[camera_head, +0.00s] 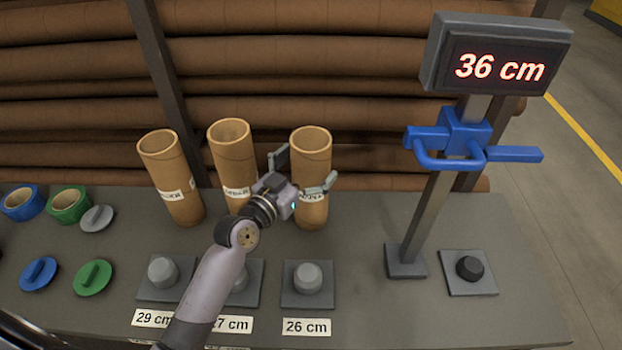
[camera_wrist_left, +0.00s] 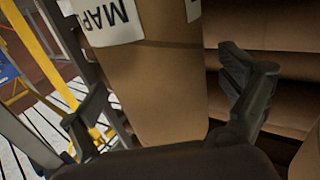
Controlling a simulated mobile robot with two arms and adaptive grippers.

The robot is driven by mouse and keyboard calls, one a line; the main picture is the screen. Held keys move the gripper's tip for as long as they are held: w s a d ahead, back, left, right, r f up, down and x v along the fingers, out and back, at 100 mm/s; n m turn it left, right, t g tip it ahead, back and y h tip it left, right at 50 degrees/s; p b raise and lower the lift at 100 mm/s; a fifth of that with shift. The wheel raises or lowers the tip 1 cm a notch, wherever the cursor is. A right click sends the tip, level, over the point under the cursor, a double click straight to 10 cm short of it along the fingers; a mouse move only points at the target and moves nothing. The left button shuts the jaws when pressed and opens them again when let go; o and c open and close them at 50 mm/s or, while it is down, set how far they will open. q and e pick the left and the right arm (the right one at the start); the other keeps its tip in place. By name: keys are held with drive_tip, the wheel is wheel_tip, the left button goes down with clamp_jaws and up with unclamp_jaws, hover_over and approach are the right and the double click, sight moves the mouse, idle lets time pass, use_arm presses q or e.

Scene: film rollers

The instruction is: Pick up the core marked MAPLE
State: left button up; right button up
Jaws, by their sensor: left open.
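Three brown cardboard cores stand on the grey table. The right-hand core (camera_head: 311,150) has a white label mostly hidden by my gripper; in the left wrist view the core (camera_wrist_left: 165,90) shows its label beginning "MAP", upside down. My left gripper (camera_head: 304,170) is open, with one finger on each side of this core. In the left wrist view the fingers (camera_wrist_left: 165,95) are spread, with a visible gap on the right side. The middle core (camera_head: 232,150) and the left core (camera_head: 172,165) have labels that I cannot read surely. My right gripper is not in view.
Grey knobbed plates (camera_head: 308,285) stand in front, marked 29, 27 and 26 cm. A post with blue arms (camera_head: 465,145) and a "36 cm" display (camera_head: 498,66) stands at right, beside a black-knobbed plate (camera_head: 469,270). Green and blue rings and caps (camera_head: 70,205) lie at left.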

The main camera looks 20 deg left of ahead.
use_arm(q)
drive_tip(key=shift+w+d, duration=0.1)
drive_tip(key=shift+w, duration=0.35)
drive_tip(key=shift+c, duration=0.6)
drive_tip(key=c, duration=1.9)
